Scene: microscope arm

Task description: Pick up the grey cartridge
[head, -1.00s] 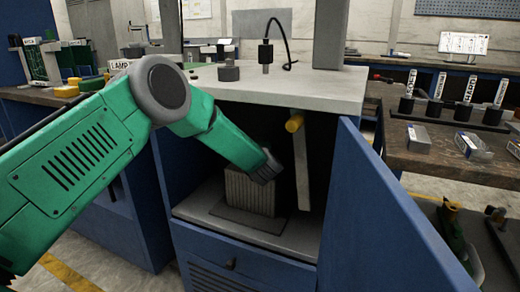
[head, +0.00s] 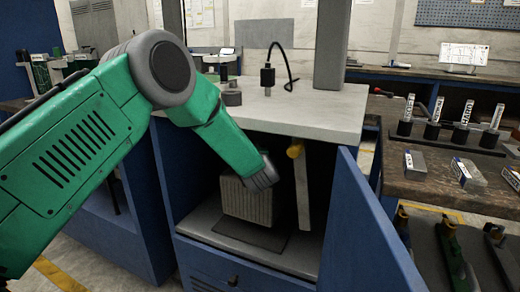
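A grey ribbed block (head: 248,203), which looks like the grey cartridge, is inside the open blue cabinet, over a dark flat plate (head: 240,232) on the cabinet floor. I cannot tell whether it rests on the plate or is slightly clear of it. My green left arm reaches in from the left. Its grey wrist end, with the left gripper (head: 265,178), is at the block's upper right corner. The fingers are not clearly visible, so their grip on the block cannot be seen. My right gripper is out of view.
The blue cabinet door (head: 370,230) stands open on the right. A pale upright strip with a yellow knob (head: 295,150) is just right of the block. The light worktop (head: 320,108) overhangs the opening. A dark bench (head: 450,190) with several parts stands farther right.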

